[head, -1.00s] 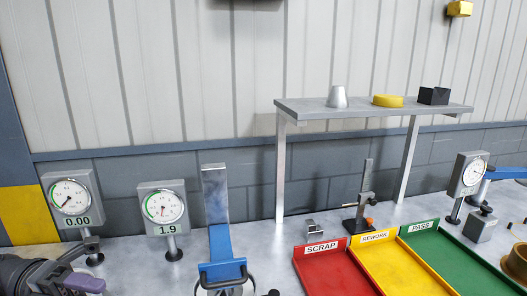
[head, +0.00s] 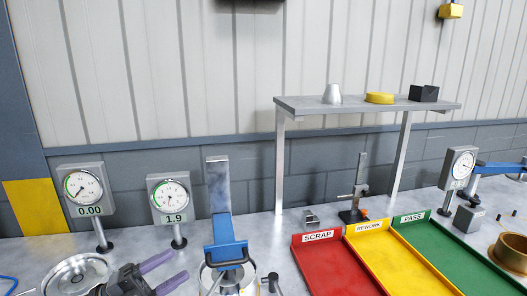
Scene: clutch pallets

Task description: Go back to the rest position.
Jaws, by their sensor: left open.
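My left gripper (head: 154,275) is at the bottom left of the head view. Its two purple-grey fingers are apart and nothing shows between them. It is beside a round metal clutch part (head: 78,275) on its left and a blue clamp fixture (head: 226,250) on its right. The fixture stands over a round metal part (head: 228,280). My right gripper is not in the view.
Red SCRAP (head: 335,268), yellow REWORK (head: 398,262) and green PASS (head: 450,255) trays lie at the right. A raised shelf (head: 350,104) stands behind them. Dial gauges (head: 83,188) stand at the left, another (head: 459,168) at the right. A brass ring (head: 511,252) sits far right.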

